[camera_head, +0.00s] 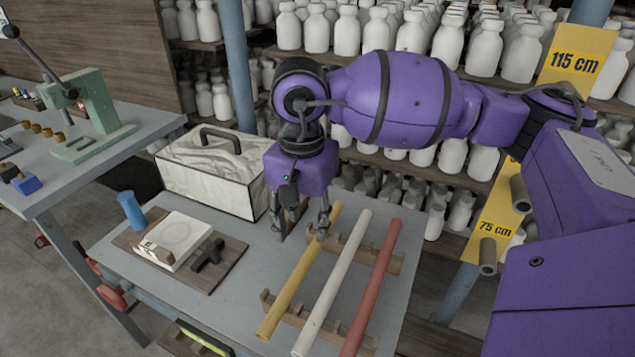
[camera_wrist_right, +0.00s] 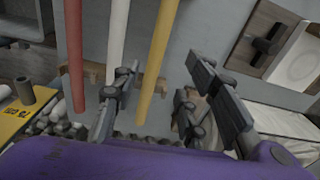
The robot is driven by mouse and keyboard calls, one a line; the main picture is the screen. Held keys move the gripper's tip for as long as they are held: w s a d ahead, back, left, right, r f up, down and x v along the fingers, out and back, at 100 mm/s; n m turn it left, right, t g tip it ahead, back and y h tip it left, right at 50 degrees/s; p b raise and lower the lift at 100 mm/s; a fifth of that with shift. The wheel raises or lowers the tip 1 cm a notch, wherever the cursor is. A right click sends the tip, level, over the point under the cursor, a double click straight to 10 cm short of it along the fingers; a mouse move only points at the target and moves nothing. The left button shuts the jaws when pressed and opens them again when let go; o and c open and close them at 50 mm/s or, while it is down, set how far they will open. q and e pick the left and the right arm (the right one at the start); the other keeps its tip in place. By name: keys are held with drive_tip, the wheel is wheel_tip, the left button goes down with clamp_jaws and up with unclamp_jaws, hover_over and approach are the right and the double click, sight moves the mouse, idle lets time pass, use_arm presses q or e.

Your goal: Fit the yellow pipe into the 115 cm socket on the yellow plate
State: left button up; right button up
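The yellow pipe (camera_head: 292,290) lies on a wooden rack on the table, left of a white pipe and a red pipe. My right gripper (camera_head: 303,222) is open above its far end. In the right wrist view, the yellow pipe (camera_wrist_right: 162,55) runs between the spread fingers of the gripper (camera_wrist_right: 150,112), nearer the left finger, with nothing visibly gripped. The yellow plate marked 115 cm (camera_head: 575,62) is on a post at the upper right. Its socket cannot be made out; my right arm covers the area below it. My left gripper is out of view.
The white pipe (camera_head: 335,285) and red pipe (camera_head: 372,290) lie close beside the yellow one. A 75 cm plate (camera_head: 490,228) with a grey socket (camera_head: 487,257) sits lower; another socket (camera_head: 519,194) is above. A marbled box (camera_head: 215,175) and wooden board (camera_head: 218,272) are left.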

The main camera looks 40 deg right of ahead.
sight(308, 255)
drive_tip(key=shift+s+a, duration=0.2)
drive_tip(key=shift+s, duration=0.1)
drive_tip(key=shift+f+m, duration=0.25)
drive_tip(key=shift+m, duration=0.05)
drive_tip(key=f, duration=0.7)
drive_tip(key=shift+d+f, duration=0.15)
drive_tip(key=shift+d, duration=0.1)
drive_tip(key=shift+w, duration=0.1)
clamp_jaws()
